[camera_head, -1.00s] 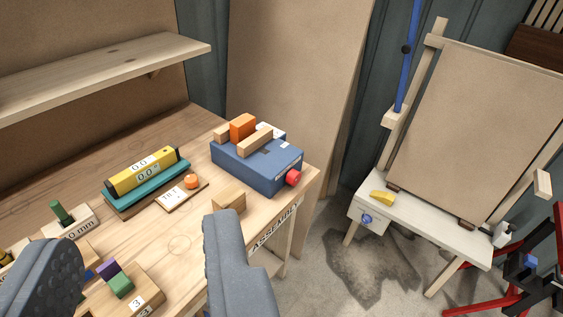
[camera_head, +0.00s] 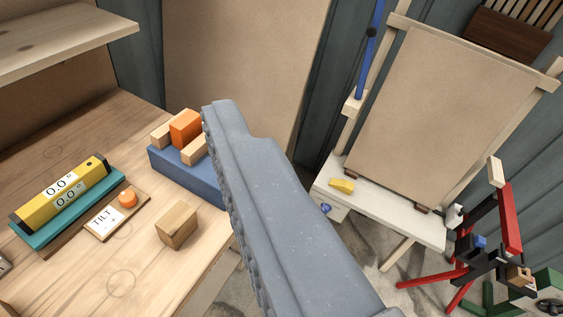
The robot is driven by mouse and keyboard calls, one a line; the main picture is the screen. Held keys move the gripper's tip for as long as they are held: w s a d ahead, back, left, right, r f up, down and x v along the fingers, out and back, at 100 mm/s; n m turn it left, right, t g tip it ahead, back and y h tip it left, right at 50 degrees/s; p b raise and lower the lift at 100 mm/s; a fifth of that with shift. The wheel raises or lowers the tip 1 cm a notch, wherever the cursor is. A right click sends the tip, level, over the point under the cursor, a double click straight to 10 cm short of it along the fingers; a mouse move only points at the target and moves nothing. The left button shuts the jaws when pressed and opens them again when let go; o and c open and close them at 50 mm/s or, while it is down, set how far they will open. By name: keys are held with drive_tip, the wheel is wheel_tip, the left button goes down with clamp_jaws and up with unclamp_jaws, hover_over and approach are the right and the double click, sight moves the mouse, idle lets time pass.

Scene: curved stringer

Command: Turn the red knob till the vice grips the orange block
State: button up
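The blue vice (camera_head: 185,175) stands at the back right of the workbench. The orange block (camera_head: 186,128) sits upright between its two pale wooden jaws (camera_head: 165,133). From here I cannot tell whether the jaws touch the block. The red knob is hidden behind my gripper (camera_head: 275,200). Only one grey finger shows, large and close to the camera, covering the right part of the vice. Its ribbed inner side faces left with nothing against it, so the gripper looks open. The other finger is out of view.
A wooden cube (camera_head: 177,226) stands on the bench in front of the vice. A yellow level (camera_head: 62,192) on a teal base and a tilt plate (camera_head: 105,222) with an orange button lie left. An easel table (camera_head: 385,212) stands right. A shelf (camera_head: 60,40) overhangs upper left.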

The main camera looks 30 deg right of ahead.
drive_tip(key=w+d+n+t+h+b, duration=0.25)
drive_tip(key=w+d+n+h, duration=0.35)
drive_tip(key=w+d, duration=0.8)
drive_tip(key=w+d+f+n+t+y+b, duration=0.15)
drive_tip(key=w+d+f+n+y, duration=0.25)
drive_tip(key=w+d+f+n, duration=0.7)
drive_tip(key=w+d+f+n+y, duration=0.2)
drive_tip(key=w+f+n+y, duration=0.3)
drive_tip(key=f+n, duration=0.55)
drive_tip(key=s+d+f+n+g+y+b, duration=0.1)
drive_tip(key=s+f+n+g+y, duration=0.3)
drive_tip(key=f, duration=0.6)
drive_tip(key=s+d+f+n+y+b, duration=0.1)
drive_tip(key=f+n+y, duration=0.1)
drive_tip(key=f+n, duration=0.6)
drive_tip(key=s+d+f+n+g+y+b, duration=0.1)
drive_tip(key=s+d+f+n+g+y, duration=0.15)
drive_tip(key=f, duration=0.95)
drive_tip(key=shift+t, duration=0.45)
drive_tip(key=x, duration=0.4)
drive_tip(key=b+x, duration=0.1)
drive_tip(key=x, duration=0.9)
drive_tip(key=shift+s+a+r+b, duration=0.3)
drive_tip(key=shift+r, duration=0.1)
